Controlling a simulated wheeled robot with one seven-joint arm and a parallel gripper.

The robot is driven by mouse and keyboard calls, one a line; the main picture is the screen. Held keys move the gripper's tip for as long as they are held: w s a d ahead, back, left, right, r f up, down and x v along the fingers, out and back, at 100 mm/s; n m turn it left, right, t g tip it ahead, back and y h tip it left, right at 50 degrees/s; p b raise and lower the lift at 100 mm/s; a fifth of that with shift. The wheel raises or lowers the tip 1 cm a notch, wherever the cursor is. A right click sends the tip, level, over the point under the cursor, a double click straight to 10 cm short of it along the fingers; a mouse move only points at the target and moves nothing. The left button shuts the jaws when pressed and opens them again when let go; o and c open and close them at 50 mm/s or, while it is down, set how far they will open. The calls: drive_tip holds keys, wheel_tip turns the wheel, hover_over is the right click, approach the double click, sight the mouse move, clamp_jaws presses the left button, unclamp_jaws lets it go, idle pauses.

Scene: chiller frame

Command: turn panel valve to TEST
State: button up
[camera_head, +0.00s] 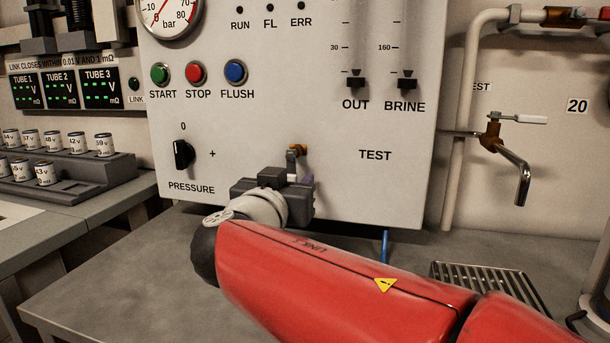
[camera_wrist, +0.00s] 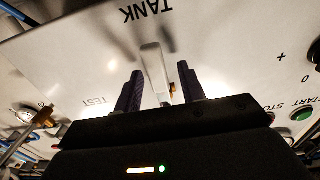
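The panel valve (camera_head: 301,148) is on the white panel, a small brass fitting with a pale lever. In the wrist view the lever (camera_wrist: 152,62) points toward the TANK label (camera_wrist: 148,13). The TEST label (camera_head: 375,155) is right of the valve in the head view; it also shows at the left of the inverted wrist view (camera_wrist: 96,101). My gripper (camera_wrist: 160,84) is open, its two dark purple fingers either side of the lever, with visible gaps. In the head view my gripper (camera_head: 300,180) is just below the valve and hides the lower lever and the TANK label.
The black pressure knob (camera_head: 183,155) is left of the valve, with START, STOP and FLUSH buttons (camera_head: 235,71) above. A brass tap (camera_head: 508,155) stands right of the panel over a drain grate (camera_head: 484,284). A vial rack (camera_head: 70,172) is at the left.

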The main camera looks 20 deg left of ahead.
drive_tip(key=shift+w, duration=0.3)
clamp_jaws()
